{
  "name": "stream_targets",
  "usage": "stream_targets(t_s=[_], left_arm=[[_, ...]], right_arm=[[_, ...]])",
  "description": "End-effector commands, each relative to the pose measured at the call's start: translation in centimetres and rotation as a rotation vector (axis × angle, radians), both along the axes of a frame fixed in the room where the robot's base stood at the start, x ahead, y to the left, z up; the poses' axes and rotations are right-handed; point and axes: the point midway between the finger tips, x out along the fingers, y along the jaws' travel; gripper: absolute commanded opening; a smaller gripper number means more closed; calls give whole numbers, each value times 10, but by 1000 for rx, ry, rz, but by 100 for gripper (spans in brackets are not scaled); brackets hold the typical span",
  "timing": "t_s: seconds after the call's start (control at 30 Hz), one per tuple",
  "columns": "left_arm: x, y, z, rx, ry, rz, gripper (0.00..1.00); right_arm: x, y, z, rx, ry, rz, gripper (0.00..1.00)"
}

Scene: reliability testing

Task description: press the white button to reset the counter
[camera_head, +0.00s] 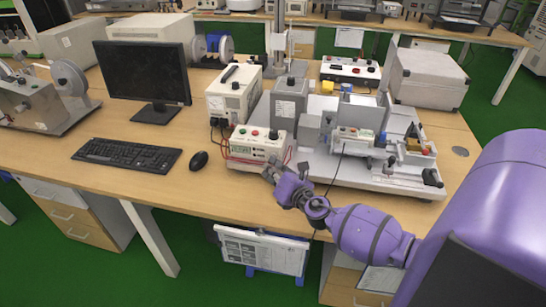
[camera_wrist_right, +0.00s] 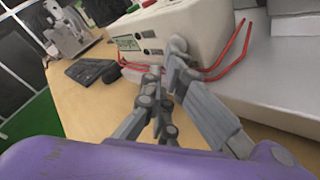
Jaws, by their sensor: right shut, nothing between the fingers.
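The counter is a white box (camera_head: 262,140) near the front edge of the table, with a small greenish display, coloured knobs on top and red wires at its sides. In the right wrist view the counter (camera_wrist_right: 180,28) fills the top, with its display and several dark front controls. I cannot make out the white button; the gripper may hide it. My right gripper (camera_head: 271,171) is shut and empty, just in front of the counter's lower right front. In the wrist view its fingers (camera_wrist_right: 165,72) overlap the front face; contact cannot be told. My left gripper is out of view.
A black mouse (camera_head: 199,160) and keyboard (camera_head: 127,154) lie left of the counter, with a monitor (camera_head: 147,72) behind. A power supply (camera_head: 232,95) stands behind it. A grey platform with test equipment (camera_head: 355,137) fills the right. Bare table lies in front.

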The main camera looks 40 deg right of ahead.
Motion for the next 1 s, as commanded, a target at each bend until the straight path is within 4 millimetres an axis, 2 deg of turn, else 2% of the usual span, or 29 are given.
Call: stream_targets(t_s=[0.37, 0.63, 0.77, 1.0], left_arm=[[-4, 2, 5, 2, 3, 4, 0], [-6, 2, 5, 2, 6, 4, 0], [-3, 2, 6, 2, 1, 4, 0], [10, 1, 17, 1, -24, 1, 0]], right_arm=[[-10, 12, 1, 1, -1, -1, 0], [-11, 12, 0, 0, 0, 0, 0], [-12, 15, 0, 1, 0, 0, 0], [-25, 30, 2, 2, -2, 0, 0]])
